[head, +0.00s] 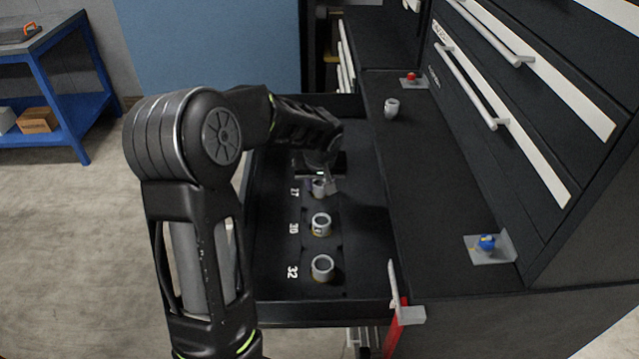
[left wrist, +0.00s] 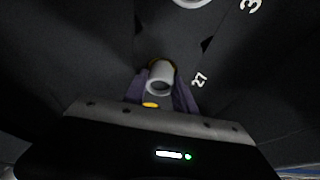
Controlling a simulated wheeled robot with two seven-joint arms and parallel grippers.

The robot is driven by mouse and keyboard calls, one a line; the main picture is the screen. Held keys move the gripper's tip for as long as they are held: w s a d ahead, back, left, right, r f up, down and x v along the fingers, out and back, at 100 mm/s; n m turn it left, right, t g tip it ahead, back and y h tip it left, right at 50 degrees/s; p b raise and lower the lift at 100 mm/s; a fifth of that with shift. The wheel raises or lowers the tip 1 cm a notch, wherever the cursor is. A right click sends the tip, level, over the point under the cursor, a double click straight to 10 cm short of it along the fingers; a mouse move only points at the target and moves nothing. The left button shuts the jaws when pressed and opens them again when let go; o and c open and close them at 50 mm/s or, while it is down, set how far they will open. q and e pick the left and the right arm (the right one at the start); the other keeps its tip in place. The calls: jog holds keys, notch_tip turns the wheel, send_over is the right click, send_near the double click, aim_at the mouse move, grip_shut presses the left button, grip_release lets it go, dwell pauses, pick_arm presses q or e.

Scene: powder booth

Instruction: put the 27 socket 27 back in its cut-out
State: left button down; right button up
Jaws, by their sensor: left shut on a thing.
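The 27 socket, a small grey cylinder (head: 319,187), stands at the cut-out marked 27 in the open dark drawer (head: 362,240). In the left wrist view the socket (left wrist: 160,77) is between the purple-grey fingers, beside the white 27 label (left wrist: 199,80), with a yellow rim line showing behind it. My left gripper (head: 324,184) is shut on the socket. It reaches down from the far side of the drawer. Whether the socket is fully seated is hidden. My right gripper is not in view.
Two more grey sockets stand in the drawer at labels 30 (head: 321,224) and 32 (head: 322,268). Another grey socket (head: 391,108) stands on the dark ledge (head: 425,190). A red-button plate (head: 411,80) and a blue-knob plate (head: 487,246) are on the ledge.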

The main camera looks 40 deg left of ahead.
pick_arm(q)
jog(key=shift+s+d+f+b, duration=0.1)
jog(key=shift+s+f+b, duration=0.3)
jog(key=shift+f, duration=0.2)
dwell(0.3)
jog(key=c, duration=1)
grip_release()
jog(key=shift+c, duration=0.2)
jog(key=shift+o, duration=0.6)
jog(key=shift+r, duration=0.1)
jog(key=w+v, duration=0.1)
jog(key=v, duration=0.7)
jog(key=shift+r, duration=0.4)
jog(key=shift+s, duration=0.1)
